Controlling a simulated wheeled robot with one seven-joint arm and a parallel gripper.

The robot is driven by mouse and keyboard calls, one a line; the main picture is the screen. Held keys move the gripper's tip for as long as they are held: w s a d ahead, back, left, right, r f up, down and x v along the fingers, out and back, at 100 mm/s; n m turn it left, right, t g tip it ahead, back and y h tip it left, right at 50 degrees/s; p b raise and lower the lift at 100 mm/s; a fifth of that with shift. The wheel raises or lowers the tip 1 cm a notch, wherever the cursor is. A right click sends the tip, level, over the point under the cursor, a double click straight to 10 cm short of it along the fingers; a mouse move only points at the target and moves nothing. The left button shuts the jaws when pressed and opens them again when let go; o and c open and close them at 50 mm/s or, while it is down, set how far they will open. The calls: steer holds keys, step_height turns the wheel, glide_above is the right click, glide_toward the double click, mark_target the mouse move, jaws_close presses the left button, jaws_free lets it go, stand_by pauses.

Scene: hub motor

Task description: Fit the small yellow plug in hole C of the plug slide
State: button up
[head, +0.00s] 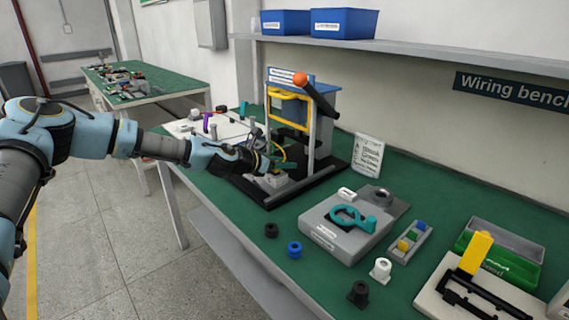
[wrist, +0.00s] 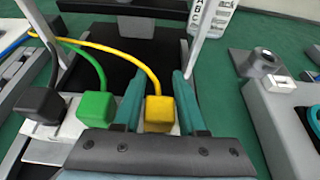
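The small yellow plug (wrist: 159,113), a cube with a yellow cable leaving its far side, is in the wrist view, right of a green plug (wrist: 96,108) and a black plug (wrist: 39,104). The three are in a row over the pale plug slide (wrist: 50,150); its holes and letters are hidden. My gripper (wrist: 158,80) has one teal finger on each side of the yellow plug, with what looks like a narrow gap on both sides. Whether the plug is seated is hidden. In the head view my gripper (head: 266,165) is low at the slide (head: 270,183).
A lever press (head: 300,120) with a yellow guard stands just behind my gripper, on a black base. Its pale posts rise close by. To the right are a grey fixture (head: 325,235) with a teal clamp, loose collars and a small block tray (head: 400,252).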

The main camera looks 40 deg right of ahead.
steer(key=o, duration=0.4)
steer(key=b+v, duration=0.2)
steer(key=v, duration=0.8)
steer(key=shift+a+r, duration=0.25)
steer(key=shift+a, duration=0.1)
steer(key=shift+w+a, duration=0.1)
